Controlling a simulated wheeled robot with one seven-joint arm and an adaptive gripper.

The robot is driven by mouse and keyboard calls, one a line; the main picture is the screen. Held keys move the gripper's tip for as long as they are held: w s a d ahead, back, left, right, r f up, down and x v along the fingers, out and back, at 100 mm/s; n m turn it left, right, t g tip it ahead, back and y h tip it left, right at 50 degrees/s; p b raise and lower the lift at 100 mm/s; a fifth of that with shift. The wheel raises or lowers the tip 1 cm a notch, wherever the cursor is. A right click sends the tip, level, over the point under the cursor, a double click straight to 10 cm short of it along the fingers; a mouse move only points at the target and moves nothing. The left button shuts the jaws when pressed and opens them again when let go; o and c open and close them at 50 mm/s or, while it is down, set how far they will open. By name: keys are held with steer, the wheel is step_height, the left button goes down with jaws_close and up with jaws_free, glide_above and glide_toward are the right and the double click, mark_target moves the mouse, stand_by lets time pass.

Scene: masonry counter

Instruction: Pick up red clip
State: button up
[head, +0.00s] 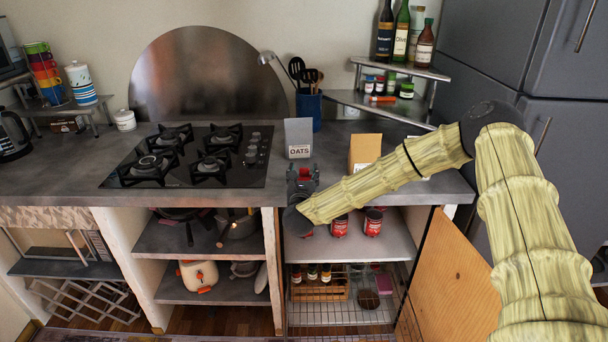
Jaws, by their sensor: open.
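My gripper (303,171) is open over the front edge of the counter, to the right of the stove and in front of the oats bag. A small red thing (305,173), likely the red clip, shows at its fingers. It is partly hidden by the dark gripper parts, and I cannot tell whether the fingers touch it.
A grey oats bag (299,138) stands just behind my gripper, with a brown bag (364,152) to the right. A blue utensil holder (309,111) is farther back. The black stove (195,157) lies left. Red cans (373,222) stand on the shelf below.

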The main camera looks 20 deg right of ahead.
mark_target(304, 170)
steer(key=shift+p+x, duration=0.45)
steer(key=shift+x, duration=1.25)
steer(key=shift+f, duration=0.15)
steer(key=c, duration=1)
